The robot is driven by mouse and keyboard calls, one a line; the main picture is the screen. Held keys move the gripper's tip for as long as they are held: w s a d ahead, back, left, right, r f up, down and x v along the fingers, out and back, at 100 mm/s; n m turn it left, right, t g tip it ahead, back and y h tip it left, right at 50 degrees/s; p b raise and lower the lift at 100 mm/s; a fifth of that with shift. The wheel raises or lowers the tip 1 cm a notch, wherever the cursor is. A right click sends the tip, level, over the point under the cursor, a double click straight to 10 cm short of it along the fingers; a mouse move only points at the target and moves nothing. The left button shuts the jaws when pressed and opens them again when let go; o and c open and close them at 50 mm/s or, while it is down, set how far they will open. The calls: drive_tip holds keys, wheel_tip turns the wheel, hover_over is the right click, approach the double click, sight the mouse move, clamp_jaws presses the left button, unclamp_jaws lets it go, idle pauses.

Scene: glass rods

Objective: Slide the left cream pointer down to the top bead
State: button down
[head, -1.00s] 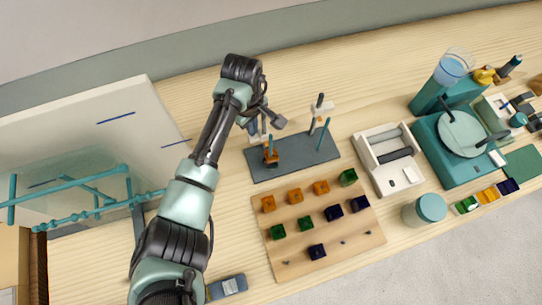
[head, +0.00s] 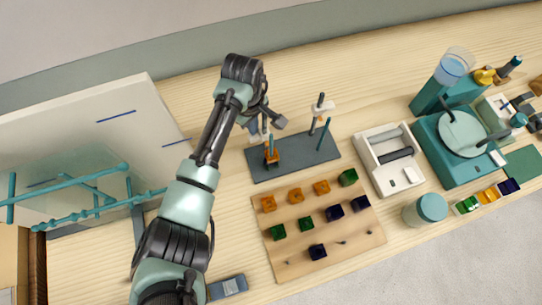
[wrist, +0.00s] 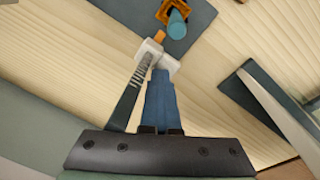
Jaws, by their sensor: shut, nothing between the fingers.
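The left cream pointer (wrist: 150,52) shows in the wrist view as a pale block with an orange tip, up against a dark ribbed post (wrist: 127,100). A teal rod (wrist: 177,25) stands beside the tip, with an orange bead (wrist: 172,6) low around it. In the head view this rod (head: 271,143) and bead (head: 272,158) stand on a dark grey base (head: 300,157). My gripper (wrist: 161,72) is shut and empty, its blue fingers at the pointer's block. I cannot tell whether they touch it. In the head view my wrist partly hides the pointer.
A second cream pointer (head: 322,107) and teal rod (head: 323,133) stand on the right of the same base. A wooden board (head: 330,230) with several coloured beads lies in front. A white tray (head: 397,175) is to the right, a large white panel (head: 90,120) to the left.

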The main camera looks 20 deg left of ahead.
drive_tip(key=s+f+p, duration=0.1)
drive_tip(key=s+f+g+p, duration=0.1)
drive_tip(key=shift+s+d+f, duration=0.2)
drive_tip(key=shift+d+f, duration=0.15)
drive_tip(key=shift+d, duration=0.05)
drive_tip(key=r+p, duration=0.1)
drive_tip(key=p, duration=0.1)
drive_tip(key=w+r+p, duration=0.1)
drive_tip(key=r+p, duration=0.1)
drive_tip(key=shift+w+a, duration=0.1)
drive_tip(key=shift+a, duration=0.1)
wheel_tip(320, 180, up, 4)
drive_tip(key=p, duration=0.4)
drive_tip(key=shift+f, duration=0.1)
drive_tip(key=shift+w+a, duration=0.1)
